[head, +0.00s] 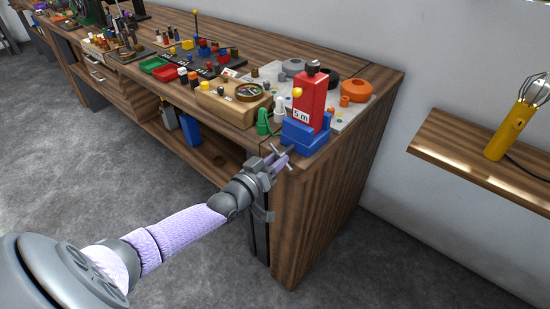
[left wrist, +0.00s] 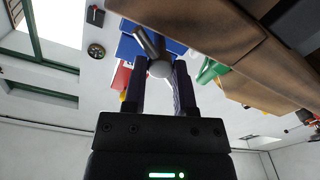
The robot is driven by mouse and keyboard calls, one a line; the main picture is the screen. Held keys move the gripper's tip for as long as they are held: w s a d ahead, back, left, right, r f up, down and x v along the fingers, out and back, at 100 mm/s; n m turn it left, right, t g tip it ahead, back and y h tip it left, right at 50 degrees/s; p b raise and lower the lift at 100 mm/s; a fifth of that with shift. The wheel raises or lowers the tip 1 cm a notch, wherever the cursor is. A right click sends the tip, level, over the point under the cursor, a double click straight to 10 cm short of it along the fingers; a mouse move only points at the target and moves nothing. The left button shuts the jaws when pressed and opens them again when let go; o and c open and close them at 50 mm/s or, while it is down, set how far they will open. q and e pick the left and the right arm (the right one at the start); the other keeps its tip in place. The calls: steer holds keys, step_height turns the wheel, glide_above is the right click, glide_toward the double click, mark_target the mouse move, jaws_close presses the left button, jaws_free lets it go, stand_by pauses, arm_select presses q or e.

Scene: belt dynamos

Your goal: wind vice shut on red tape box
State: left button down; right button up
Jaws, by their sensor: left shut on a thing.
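The red tape box (head: 310,97), marked "5 m", stands upright in the blue vice (head: 306,138) at the bench's near right corner. Whether both jaws touch it I cannot tell. My left gripper (head: 279,161) is in front of the vice, shut on the grey vice handle (head: 276,150). In the left wrist view, the handle's bar and round end (left wrist: 158,68) show between the two fingers. The blue vice (left wrist: 131,46) and part of the red box (left wrist: 121,77) show behind them. My right gripper is not in view.
A green piece (head: 263,121) and a white piece (head: 279,109) stand left of the vice. An orange ring (head: 355,90) lies behind it. A wall shelf (head: 470,155) with a yellow tool (head: 510,130) is at the right. The floor in front of the bench is clear.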

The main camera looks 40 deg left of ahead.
arm_select(q)
steer(key=m+p, duration=0.1)
steer(key=m, duration=0.3)
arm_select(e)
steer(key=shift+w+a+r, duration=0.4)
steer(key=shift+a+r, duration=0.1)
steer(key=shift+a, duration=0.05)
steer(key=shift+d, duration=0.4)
arm_select(q)
steer(key=shift+c, duration=1.7)
jaws_free()
steer(key=shift+s, duration=0.1)
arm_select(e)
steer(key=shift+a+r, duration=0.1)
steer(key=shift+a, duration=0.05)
arm_select(q)
steer(key=s+p, duration=0.3)
steer(key=s, duration=0.6)
steer(key=shift+s+a+f, duration=0.15)
steer(key=shift+s+a, duration=0.1)
steer(key=shift+s, duration=0.1)
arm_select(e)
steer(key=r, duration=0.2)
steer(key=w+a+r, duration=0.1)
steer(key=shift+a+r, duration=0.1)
